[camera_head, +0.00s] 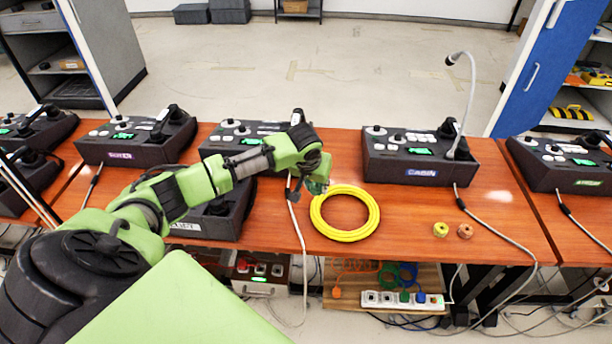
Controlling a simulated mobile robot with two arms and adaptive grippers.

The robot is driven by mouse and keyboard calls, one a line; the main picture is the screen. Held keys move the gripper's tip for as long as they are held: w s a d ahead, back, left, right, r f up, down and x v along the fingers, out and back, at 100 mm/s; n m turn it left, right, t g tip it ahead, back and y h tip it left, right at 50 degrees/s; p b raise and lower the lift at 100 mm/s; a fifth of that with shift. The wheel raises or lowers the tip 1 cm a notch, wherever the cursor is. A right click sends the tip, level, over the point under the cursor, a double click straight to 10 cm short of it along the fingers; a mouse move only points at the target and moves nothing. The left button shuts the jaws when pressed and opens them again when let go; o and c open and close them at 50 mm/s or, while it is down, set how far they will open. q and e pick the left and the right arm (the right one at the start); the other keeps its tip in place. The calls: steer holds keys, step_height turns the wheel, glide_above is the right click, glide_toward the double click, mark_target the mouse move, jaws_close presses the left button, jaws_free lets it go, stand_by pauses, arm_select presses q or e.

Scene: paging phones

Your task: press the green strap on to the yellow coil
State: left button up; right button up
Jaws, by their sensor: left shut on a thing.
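The yellow coil (377,213) lies flat on the wooden table near its front edge, a ring with the table showing through its middle. My left gripper (318,184) is at the coil's upper left rim, pointing down. It is shut on a small dark green piece, which I take to be the green strap (315,188); the gripper hides most of it. I cannot tell whether the strap touches the coil. My right gripper is not in view.
The CABIN paging phone (420,155) with its gooseneck microphone (472,90) stands right of the coil. Two small rolls, one yellow (440,230) and one brown (465,231), lie near the front edge. Another phone (240,135) stands behind my left arm. A cable hangs over the edge.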

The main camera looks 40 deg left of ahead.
mark_target(314, 194)
arm_select(q)
steer(key=shift+s+a+f, duration=0.1)
steer(key=shift+f, duration=0.15)
steer(key=shift+f+b, duration=0.4)
steer(key=shift+b, duration=0.35)
step_height(314, 194, down, 3)
steer(key=b, duration=0.4)
steer(key=shift+f, duration=1.15)
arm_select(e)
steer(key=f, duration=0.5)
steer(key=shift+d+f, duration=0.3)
arm_select(q)
steer(key=shift+f, duration=0.1)
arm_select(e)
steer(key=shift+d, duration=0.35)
arm_select(q)
steer(key=shift+f+b, duration=0.3)
steer(key=shift+f, duration=0.05)
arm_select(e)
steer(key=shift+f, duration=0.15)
